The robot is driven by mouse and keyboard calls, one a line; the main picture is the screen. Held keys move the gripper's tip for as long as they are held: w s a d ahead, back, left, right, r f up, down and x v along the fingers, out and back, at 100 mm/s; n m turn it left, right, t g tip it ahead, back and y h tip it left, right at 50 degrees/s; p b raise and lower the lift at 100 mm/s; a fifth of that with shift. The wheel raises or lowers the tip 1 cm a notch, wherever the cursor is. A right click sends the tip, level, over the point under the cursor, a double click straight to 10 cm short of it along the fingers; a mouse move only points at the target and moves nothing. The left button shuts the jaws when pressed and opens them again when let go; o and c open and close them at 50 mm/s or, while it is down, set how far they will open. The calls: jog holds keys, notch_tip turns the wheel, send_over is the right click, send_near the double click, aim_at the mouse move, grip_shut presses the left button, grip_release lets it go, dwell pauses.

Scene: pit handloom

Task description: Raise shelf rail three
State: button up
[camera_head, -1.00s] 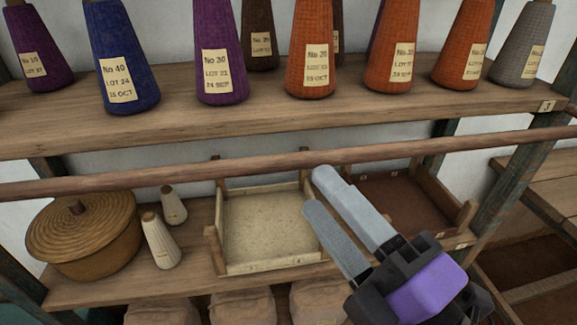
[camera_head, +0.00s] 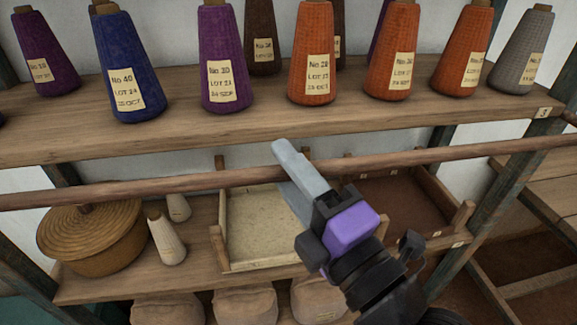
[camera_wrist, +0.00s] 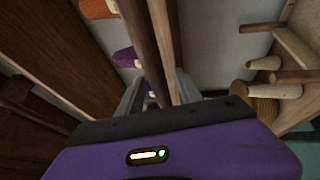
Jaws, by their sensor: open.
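The shelf rail (camera_head: 450,154) is a long brown wooden rod running across the front of the shelf marked 3 (camera_head: 200,135), just below its board. My gripper (camera_head: 284,172) is open at the middle of the rail. One grey finger crosses in front of the rail; the other is partly hidden behind and below it. In the wrist view the rail (camera_wrist: 147,45) passes between the two spread fingers. I cannot tell whether either finger touches it.
Cone-shaped yarn spools, such as a blue one (camera_head: 127,65) and an orange one (camera_head: 313,55), stand on the shelf above. Below are a lidded basket (camera_head: 90,240), small pale cones (camera_head: 166,240) and a wooden tray (camera_head: 218,245). A dark post (camera_head: 500,195) stands at right.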

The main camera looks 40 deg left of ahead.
grip_shut()
dwell(1.4)
